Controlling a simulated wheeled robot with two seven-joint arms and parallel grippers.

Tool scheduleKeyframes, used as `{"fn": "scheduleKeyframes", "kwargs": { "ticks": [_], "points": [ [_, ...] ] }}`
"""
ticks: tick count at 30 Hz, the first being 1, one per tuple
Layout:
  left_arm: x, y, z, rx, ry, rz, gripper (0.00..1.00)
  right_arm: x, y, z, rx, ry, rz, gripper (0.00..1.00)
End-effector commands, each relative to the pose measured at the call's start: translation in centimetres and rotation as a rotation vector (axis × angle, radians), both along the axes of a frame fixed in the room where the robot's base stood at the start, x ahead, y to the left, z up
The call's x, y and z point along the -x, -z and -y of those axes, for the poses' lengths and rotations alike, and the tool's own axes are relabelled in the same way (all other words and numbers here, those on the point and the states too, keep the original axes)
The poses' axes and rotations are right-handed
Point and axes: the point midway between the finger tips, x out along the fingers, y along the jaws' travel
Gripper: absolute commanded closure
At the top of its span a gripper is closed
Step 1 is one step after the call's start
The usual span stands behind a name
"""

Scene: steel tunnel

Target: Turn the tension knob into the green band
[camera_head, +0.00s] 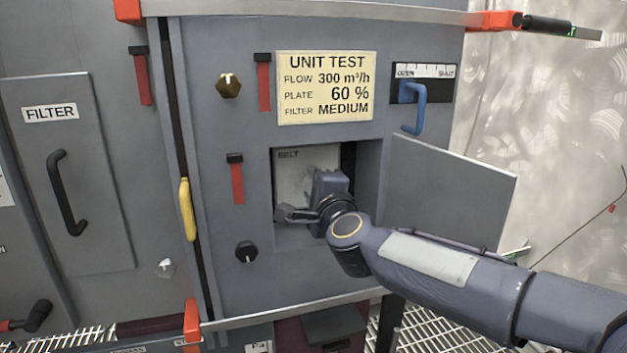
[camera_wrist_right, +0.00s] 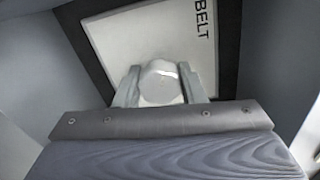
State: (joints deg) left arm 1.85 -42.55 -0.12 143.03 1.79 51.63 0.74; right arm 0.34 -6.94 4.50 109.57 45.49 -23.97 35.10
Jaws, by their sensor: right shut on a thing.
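The belt recess (camera_head: 365,200) is open in the front of the grey cabinet, with a pale plate (camera_head: 292,168) marked BELT at its back. My right gripper (camera_head: 325,190) reaches into this recess and hides the knob in the head view. In the right wrist view, a pale, round tension knob (camera_wrist_right: 160,82) sits in front of the BELT plate (camera_wrist_right: 125,35). The two fingers of my right gripper (camera_wrist_right: 160,90) stand on either side of the knob, shut on it. I cannot see a green band or a pointer in either view. My left gripper is not in view.
The recess's flap (camera_head: 450,195) stands open on the right, above my right forearm. A blue handle (camera_head: 415,108) sticks out at upper right. A brass knob (camera_head: 229,85), a black knob (camera_head: 246,251) and a yellow handle (camera_head: 187,209) lie left of the recess.

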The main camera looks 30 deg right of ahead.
Motion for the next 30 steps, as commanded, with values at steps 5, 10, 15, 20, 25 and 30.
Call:
{"fn": "scheduleKeyframes", "kwargs": {
  "ticks": [5,10,15,20,25,30],
  "points": [
    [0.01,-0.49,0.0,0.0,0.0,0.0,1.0,-0.01,0.07,-0.03,0.066,-0.001,-0.019,0.86],
    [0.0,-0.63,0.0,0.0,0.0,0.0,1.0,-0.01,0.12,-0.05,0.1,-0.001,-0.027,0.86],
    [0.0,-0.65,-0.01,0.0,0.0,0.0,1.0,0.0,0.17,-0.06,0.109,-0.001,-0.029,0.86],
    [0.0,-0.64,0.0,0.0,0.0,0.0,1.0,-0.01,0.18,-0.06,0.109,-0.001,-0.029,0.86],
    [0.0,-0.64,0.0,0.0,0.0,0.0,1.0,-0.01,0.19,-0.06,0.108,-0.001,-0.029,0.58],
    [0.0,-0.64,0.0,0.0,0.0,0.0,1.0,-0.01,0.14,-0.04,0.108,-0.001,-0.028,0.42]
  ]
}}
